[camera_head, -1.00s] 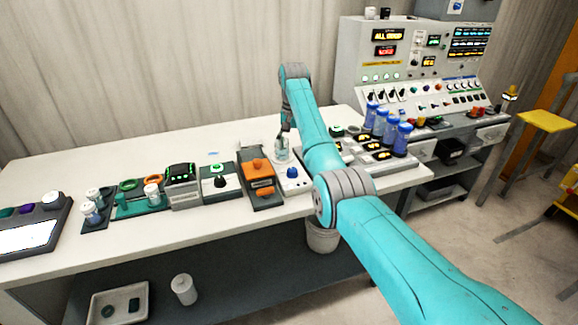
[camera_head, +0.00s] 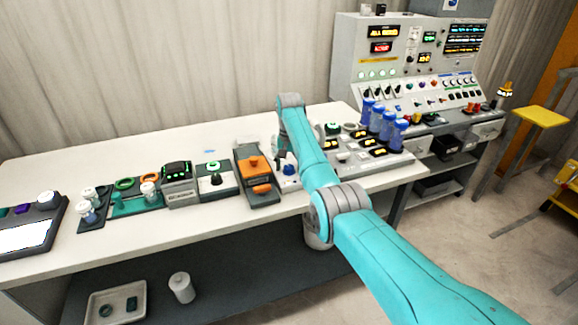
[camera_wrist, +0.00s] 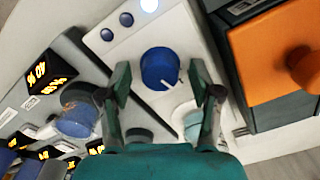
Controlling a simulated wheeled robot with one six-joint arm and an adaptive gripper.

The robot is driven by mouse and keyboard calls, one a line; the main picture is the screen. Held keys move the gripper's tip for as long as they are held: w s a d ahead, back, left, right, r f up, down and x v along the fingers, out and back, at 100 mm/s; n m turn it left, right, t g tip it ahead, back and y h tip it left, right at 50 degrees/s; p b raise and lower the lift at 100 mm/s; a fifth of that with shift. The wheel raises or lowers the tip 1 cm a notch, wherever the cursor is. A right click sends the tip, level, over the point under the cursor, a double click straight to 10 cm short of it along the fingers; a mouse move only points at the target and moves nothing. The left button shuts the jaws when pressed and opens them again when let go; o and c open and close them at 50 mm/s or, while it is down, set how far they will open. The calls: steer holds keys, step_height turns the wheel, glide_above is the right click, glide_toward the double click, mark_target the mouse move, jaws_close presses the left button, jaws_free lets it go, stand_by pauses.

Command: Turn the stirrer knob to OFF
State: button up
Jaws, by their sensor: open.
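The stirrer is a white box with a blue round knob (camera_wrist: 159,69), which has a small white pointer mark toward its lower right in the wrist view. In the head view the blue knob (camera_head: 289,169) sits near the table's front edge, partly beside my arm. My gripper (camera_wrist: 160,82) is open, with one finger on each side of the knob in the wrist view. It holds nothing, and I cannot tell whether either finger touches the knob. In the head view my gripper (camera_head: 284,152) is just above the knob, mostly hidden by the arm.
A clear beaker (camera_wrist: 193,124) stands close by my gripper's finger. An orange-topped grey unit (camera_head: 256,175) is left of the stirrer. The table's back left is clear.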

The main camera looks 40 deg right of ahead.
steer(key=c, duration=1.2)
steer(key=shift+o, duration=0.2)
steer(key=shift+n, duration=2.9)
steer(key=o, duration=1.2)
steer(key=shift+c, duration=0.2)
